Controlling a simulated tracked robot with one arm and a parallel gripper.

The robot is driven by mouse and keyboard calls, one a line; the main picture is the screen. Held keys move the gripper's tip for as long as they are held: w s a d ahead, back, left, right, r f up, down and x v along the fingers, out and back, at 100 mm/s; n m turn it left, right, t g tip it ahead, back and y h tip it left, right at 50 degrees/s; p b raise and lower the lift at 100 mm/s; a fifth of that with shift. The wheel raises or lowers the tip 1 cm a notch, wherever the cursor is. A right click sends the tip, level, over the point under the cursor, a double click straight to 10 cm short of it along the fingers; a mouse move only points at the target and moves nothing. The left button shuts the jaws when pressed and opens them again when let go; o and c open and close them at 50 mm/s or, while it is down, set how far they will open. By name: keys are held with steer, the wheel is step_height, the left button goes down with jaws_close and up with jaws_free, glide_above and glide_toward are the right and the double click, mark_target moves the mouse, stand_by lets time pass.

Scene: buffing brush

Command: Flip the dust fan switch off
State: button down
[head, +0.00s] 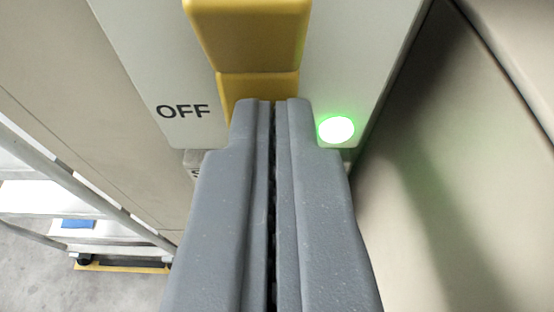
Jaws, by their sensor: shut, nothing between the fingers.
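The switch is a yellow rocker (248,35) on a pale switch plate (150,60). Its upper part stands out at the top of the view, and its lower part (258,84) runs down behind my fingertips. The word OFF is printed on the plate left of the lower part. A round green light (336,129) glows on the plate to the right. My gripper (272,103) is shut and empty, with its fingertips in front of the rocker's lower end. I cannot tell whether they touch it. The fingers hide the rocker's bottom edge.
A beige panel (480,180) stands close on the right and catches a green glow. A beige surface (70,90) lies left of the plate. At the lower left are a white shelf rack (40,200) with a blue item (78,224) and a bare grey floor (40,285).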

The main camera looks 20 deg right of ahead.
steer(key=shift+r, duration=0.15)
steer(key=shift+r+p, duration=0.65)
steer(key=shift+r, duration=0.1)
steer(key=shift+s+a+r, duration=0.1)
steer(key=shift+s+r, duration=0.05)
steer(key=shift+s, duration=0.2)
steer(key=v, duration=1.3)
steer(key=shift+r+b, duration=0.3)
steer(key=shift+r, duration=0.15)
steer(key=shift+w, duration=0.1)
